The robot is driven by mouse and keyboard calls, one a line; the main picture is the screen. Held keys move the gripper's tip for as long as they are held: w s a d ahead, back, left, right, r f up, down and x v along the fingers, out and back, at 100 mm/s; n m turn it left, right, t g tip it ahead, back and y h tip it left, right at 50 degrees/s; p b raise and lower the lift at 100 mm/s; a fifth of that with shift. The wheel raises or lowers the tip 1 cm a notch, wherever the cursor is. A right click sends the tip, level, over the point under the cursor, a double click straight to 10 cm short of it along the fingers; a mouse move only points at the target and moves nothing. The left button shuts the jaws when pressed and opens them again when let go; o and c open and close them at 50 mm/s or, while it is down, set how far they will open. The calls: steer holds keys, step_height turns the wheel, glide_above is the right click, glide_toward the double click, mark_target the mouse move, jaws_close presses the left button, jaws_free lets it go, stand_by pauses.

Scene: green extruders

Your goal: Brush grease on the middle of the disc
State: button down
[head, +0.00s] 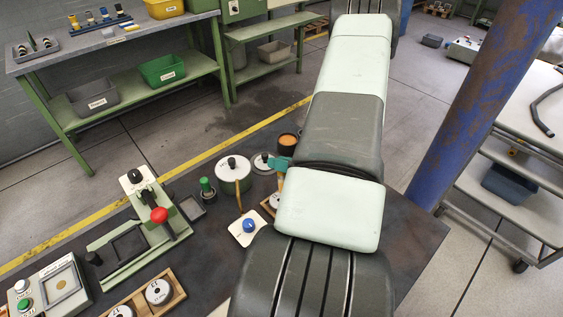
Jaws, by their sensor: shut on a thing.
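My gripper (281,163) shows only as a teal piece at the left edge of my arm. It is shut on what looks like the brush (280,182), of which a short orange-brown length shows below it. The brush's tip is hidden. An open dark pot with orange contents (288,141), likely the grease, stands just behind the gripper. A grey disc with a black knob (262,164) lies just left of the gripper. A pale disc (275,201) sits in a wooden holder (267,208) below, partly hidden by my arm. I cannot tell which disc the task means.
A green pot with a white lid (232,174), a white plate with a blue knob (248,227), a green bottle (207,190) and a red-knobbed press (158,216) stand left on the dark table (205,240). A blue post (480,110) rises at right.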

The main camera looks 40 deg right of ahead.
steer(key=shift+f, duration=0.6)
stand_by(1.4)
steer(key=shift+r, duration=3.05)
steer(key=shift+r, duration=1.5)
